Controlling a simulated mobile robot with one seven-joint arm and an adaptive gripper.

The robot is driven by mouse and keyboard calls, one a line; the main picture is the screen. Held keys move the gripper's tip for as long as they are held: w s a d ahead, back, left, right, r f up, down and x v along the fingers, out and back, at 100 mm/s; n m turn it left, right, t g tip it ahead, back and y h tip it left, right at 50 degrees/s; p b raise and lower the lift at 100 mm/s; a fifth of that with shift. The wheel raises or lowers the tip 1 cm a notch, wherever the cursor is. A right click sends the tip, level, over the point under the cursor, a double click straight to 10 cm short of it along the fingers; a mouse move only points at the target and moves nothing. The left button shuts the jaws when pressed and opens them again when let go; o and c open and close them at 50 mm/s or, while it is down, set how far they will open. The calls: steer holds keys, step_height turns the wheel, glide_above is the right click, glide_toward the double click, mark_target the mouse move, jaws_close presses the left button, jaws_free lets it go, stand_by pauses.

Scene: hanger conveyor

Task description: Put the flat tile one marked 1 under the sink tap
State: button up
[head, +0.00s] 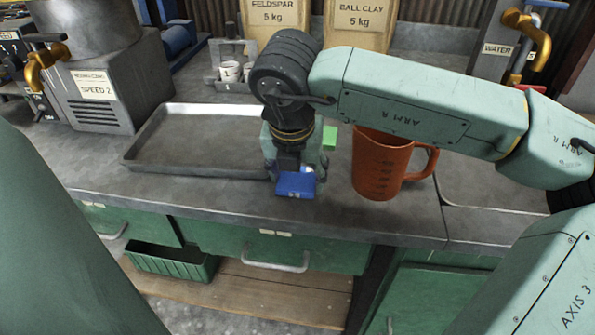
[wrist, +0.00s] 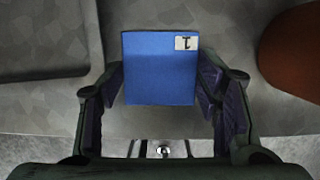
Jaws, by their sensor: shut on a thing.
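The flat blue tile (head: 294,186) is between the fingers of my gripper (head: 297,178), over the front of the grey bench, between the metal tray and the orange jug. In the wrist view the tile (wrist: 160,78) shows a white label marked 1 at its upper right corner. My gripper (wrist: 163,92) is shut on it, a finger at each side. I cannot tell whether the tile touches the bench. A brass tap (head: 538,45) stands at the far right by a WATER label. My arm hides part of the sink area below it.
An orange jug (head: 379,165) stands close on the right of my gripper. A shallow metal tray (head: 150,168) lies to the left. A small bright green block (head: 329,138) is behind my gripper. Two paper sacks (head: 362,22) stand at the back. A cup rack (head: 228,85) stands behind the tray.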

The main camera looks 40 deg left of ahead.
mark_target(298, 176)
steer(key=shift+r, duration=0.1)
steer(key=shift+r+b, duration=0.3)
steer(key=shift+r, duration=0.3)
steer(key=shift+b+v, duration=0.45)
steer(key=shift+v, duration=0.6)
steer(key=s+d+b, duration=0.1)
steer(key=s+d, duration=0.3)
steer(key=s, duration=0.2)
steer(key=s+d+r+b, duration=0.1)
steer(key=s+d+b, duration=0.1)
steer(key=s+d, duration=0.2)
steer(key=s, duration=0.3)
steer(key=shift+d+r, duration=0.3)
